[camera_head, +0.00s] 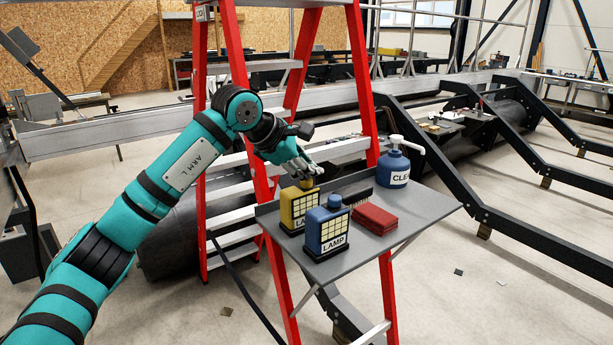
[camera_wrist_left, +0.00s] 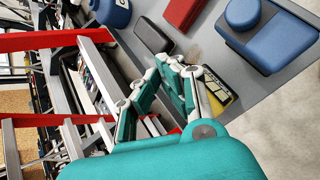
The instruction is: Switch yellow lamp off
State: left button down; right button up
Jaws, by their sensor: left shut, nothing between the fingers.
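The yellow lamp (camera_head: 297,205) stands upright on the grey shelf (camera_head: 372,245) of a red ladder. Its front has a pale grid panel; I cannot tell if it is lit. My left gripper (camera_head: 309,178) is shut and empty, with its fingertips right over the top of the yellow lamp. They hide part of the top, and I cannot tell if they touch it. In the left wrist view the lamp (camera_wrist_left: 217,92) shows only partly, behind the fingers (camera_wrist_left: 178,66). My right gripper is not in view.
A blue lamp (camera_head: 327,231) with a round blue top button stands just in front of the yellow one. A dark brush (camera_head: 357,196), a red block (camera_head: 375,219) and a blue cleaner bottle (camera_head: 395,167) share the shelf. Red ladder rails (camera_head: 361,85) rise close behind my arm.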

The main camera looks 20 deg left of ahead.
aim_at(308, 180)
pick_arm(q)
jog(key=shift+a, duration=0.1)
notch_tip(308, 180, up, 6)
jog(key=p, duration=0.4)
jog(key=shift+r, duration=0.1)
dwell(0.4)
